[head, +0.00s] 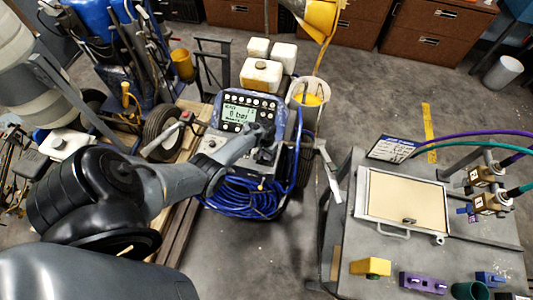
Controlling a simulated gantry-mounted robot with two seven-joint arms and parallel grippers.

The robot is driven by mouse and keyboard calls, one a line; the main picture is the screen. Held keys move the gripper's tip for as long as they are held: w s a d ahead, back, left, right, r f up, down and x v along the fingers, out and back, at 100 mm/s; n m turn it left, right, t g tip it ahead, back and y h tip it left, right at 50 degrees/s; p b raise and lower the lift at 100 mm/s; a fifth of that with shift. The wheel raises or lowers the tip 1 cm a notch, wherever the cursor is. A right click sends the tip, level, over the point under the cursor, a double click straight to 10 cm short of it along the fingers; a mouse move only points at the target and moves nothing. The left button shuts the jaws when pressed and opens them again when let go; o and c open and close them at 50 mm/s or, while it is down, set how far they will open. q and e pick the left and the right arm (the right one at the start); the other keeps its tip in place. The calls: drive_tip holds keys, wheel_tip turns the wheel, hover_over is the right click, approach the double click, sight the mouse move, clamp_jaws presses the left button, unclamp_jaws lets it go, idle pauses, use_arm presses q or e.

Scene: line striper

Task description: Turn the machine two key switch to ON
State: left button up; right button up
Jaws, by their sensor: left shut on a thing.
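The line striper (248,103) stands near the middle of the head view, with a blue-framed control panel. Its lit display (238,115) shows a few characters, and a row of round buttons sits above it. My left arm comes in from the left, and its gripper (265,141) is at the lower right of this panel. The gripper is small and dark here; it is shut on what appears to be the key switch, which it hides. I cannot read the switch's position. My right gripper is not in view.
A coiled blue hose (240,198) hangs below the panel. A grey work table (385,262) with a framed board (403,205), a yellow block (370,267) and valves (487,190) stands at the right.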

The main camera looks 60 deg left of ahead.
sight(266, 155)
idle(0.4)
use_arm(q)
drive_tip(key=o, duration=1)
drive_tip(key=shift+o, duration=0.2)
drive_tip(key=shift+r+p, duration=0.3)
drive_tip(key=shift+r, duration=0.15)
wheel_tip(266, 155, up, 10)
drive_tip(key=p, duration=0.2)
drive_tip(key=shift+a+p, duration=0.15)
drive_tip(key=shift+p, duration=0.25)
drive_tip(key=shift+s+f, duration=0.1)
